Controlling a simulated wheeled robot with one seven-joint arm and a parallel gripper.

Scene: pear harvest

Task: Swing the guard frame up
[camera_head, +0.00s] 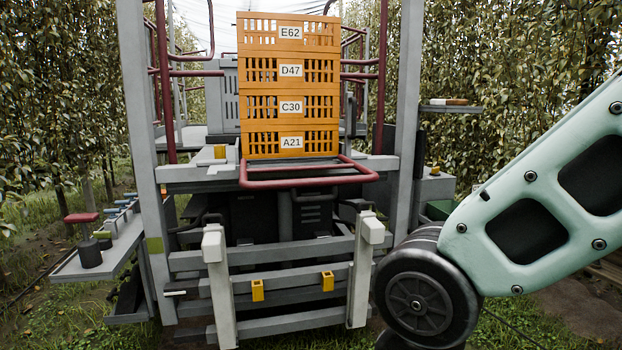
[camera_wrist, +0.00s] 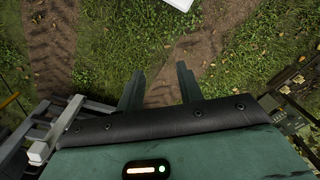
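The guard frame (camera_head: 310,182) is a dark red tubular loop at the rear of the grey machine, just below a stack of orange crates (camera_head: 288,105). It lies down, about level, and sticks out toward me. My gripper (camera_wrist: 160,88) shows only in the wrist view. Its two dark green fingers are apart, with nothing between them, above grass and a dirt track. The guard frame is not recognisable in the wrist view. My arm fills the right of the head view, and my gripper is out of that view.
Grey uprights (camera_head: 146,150) flank the crates, with dark red rails (camera_head: 162,85) beside them. Below, a grey lower frame (camera_head: 290,255) with yellow brackets juts toward me. A side shelf (camera_head: 100,252) with a red-topped item sticks out left. Trees stand on both sides.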

